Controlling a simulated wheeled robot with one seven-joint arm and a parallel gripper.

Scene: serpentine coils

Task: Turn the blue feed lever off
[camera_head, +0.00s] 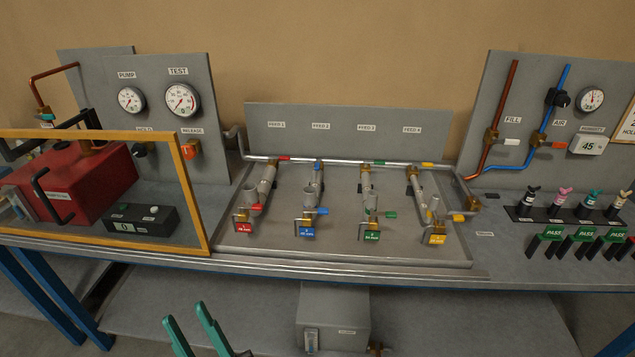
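The blue feed lever (321,210) is a small blue handle on the second feed line from the left. My gripper (184,311) shows at the bottom edge as two green fingers. They stand apart with nothing visible between them, below and left of the lever and well away from it. The rest of the gripper is out of frame.
The red lever (257,206) is left of the blue one; the green lever (390,214) and yellow lever (436,214) are right. A cross pipe (340,162) runs behind. An orange-framed guard (195,205) stands left. The tray front (340,254) is clear.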

